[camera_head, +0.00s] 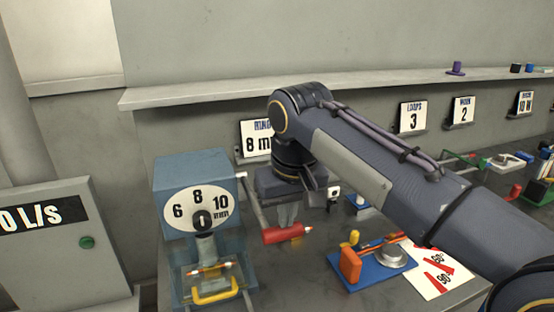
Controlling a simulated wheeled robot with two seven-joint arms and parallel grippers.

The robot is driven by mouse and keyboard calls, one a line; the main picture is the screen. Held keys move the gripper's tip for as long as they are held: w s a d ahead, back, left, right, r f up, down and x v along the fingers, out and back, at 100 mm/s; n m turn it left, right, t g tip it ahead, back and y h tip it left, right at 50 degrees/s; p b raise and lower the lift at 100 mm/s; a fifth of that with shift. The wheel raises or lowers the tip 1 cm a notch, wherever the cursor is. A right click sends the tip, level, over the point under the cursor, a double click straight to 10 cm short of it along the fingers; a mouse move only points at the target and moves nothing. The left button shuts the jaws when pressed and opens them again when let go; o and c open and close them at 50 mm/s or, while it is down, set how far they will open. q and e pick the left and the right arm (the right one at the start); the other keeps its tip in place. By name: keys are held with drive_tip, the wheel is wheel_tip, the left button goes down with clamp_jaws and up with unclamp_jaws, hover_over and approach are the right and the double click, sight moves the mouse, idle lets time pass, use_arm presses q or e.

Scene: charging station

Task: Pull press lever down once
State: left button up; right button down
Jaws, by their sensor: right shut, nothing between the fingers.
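The blue press (165,180) stands at the left end of the bench, with a white dial marked 6, 8 and 10 on its front. Its lever (253,203) is a grey bar running down from the press's right side to a red handle (284,234), which points right. My left gripper is not in view.
A yellow handle (217,294) and a small red-tipped part sit low in the press. A blue fixture (372,272) with an orange block is to the right, beside a red-and-white card (436,270). A grey cabinet (60,265) stands at the left. My right arm hides the bench's middle.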

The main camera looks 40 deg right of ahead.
sight(285, 230)
drive_tip(key=shift+f, duration=0.1)
drive_tip(key=shift+b+x, duration=0.9)
drive_tip(key=shift+x, duration=0.35)
drive_tip(key=shift+s+f, duration=0.1)
drive_tip(key=shift+f, duration=0.05)
drive_tip(key=shift+b+x, duration=0.7)
drive_tip(key=shift+x, duration=0.25)
